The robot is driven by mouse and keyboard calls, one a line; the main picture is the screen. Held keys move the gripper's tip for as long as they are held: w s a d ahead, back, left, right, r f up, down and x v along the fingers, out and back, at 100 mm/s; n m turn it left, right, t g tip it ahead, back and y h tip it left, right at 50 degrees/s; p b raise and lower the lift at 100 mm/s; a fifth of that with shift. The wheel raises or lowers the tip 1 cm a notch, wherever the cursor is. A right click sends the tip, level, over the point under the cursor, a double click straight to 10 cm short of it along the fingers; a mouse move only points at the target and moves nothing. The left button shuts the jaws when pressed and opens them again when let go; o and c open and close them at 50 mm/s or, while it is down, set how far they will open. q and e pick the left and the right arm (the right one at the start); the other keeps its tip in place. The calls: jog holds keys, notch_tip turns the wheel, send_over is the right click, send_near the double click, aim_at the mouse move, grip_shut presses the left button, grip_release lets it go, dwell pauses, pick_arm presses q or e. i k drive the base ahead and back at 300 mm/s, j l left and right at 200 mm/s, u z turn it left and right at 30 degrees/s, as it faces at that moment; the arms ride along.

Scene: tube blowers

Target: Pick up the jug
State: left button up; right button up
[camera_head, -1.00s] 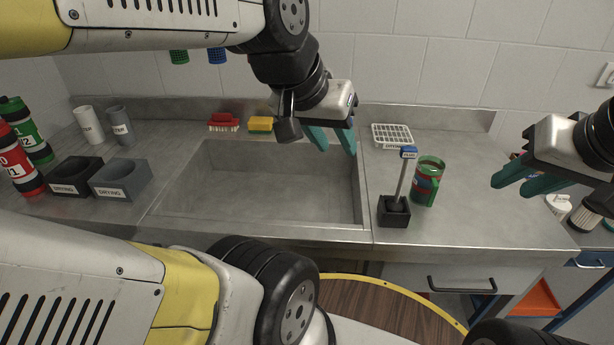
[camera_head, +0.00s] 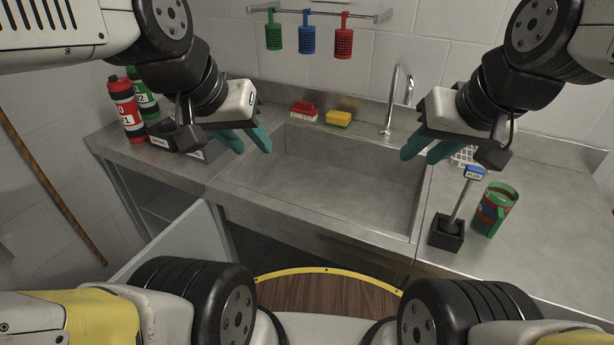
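The jug (camera_head: 496,206), green with a red and blue band and a handle, stands upright on the counter right of the sink. My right gripper (camera_head: 420,156) is up and left of the jug, over the sink's right side. Its teal fingers are apart with nothing between them. My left gripper (camera_head: 252,148) is over the sink's left side, far from the jug. Its teal fingers are also apart and empty.
A black holder (camera_head: 446,234) with a blue-topped stick (camera_head: 463,195) stands just left of the jug. The sink (camera_head: 330,185) is empty, with a tap (camera_head: 390,105) behind it. A red brush (camera_head: 304,111) and yellow sponge (camera_head: 339,118) lie behind the sink. Bottles (camera_head: 127,108) stand at left.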

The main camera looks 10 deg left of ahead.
aim_at(493, 215)
jog(key=z, duration=1.4)
jog(key=k+j+z, duration=0.25)
jog(key=j, duration=0.15)
jog(key=k+j+z, duration=0.2)
jog(key=j, duration=0.15)
jog(key=i, duration=0.1)
